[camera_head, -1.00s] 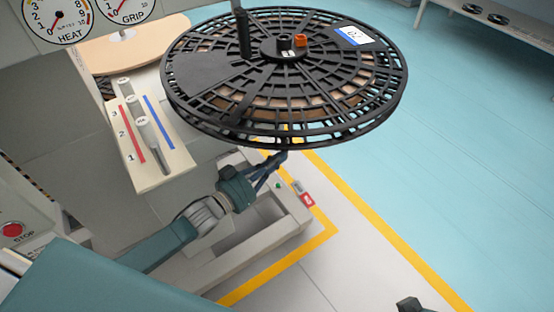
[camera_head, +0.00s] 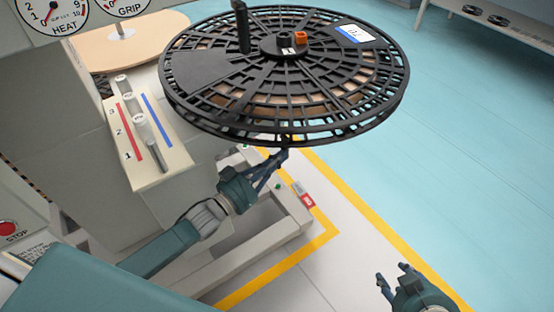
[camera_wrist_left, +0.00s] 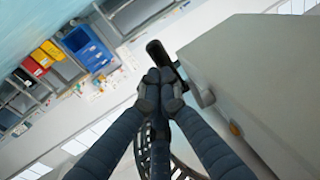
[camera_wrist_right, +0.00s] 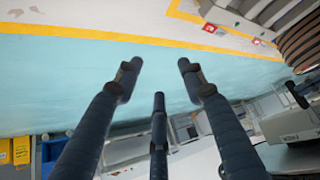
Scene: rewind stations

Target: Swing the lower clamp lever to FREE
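A black lever handle (camera_wrist_left: 157,50) shows in the left wrist view, tilted beside a pale housing (camera_wrist_left: 250,70) with a round grey boss (camera_wrist_left: 203,96). My left gripper (camera_wrist_left: 162,88) has its fingertips together right at this lever. I cannot tell whether they clasp it or only press against it. In the head view my left gripper (camera_head: 284,153) is below the near rim of the big black reel (camera_head: 285,118), which hides the lever and any FREE mark. My right gripper (camera_head: 392,273) is open and empty over the floor, and its spread fingers show in the right wrist view (camera_wrist_right: 158,70).
A panel with numbered sliders (camera_head: 150,150) stands left of the reel, below the HEAT and GRIP dials. A black upright post (camera_head: 241,27) rises at the reel's far left. A pale base frame (camera_head: 270,230) lies below my left gripper. Open floor is at right.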

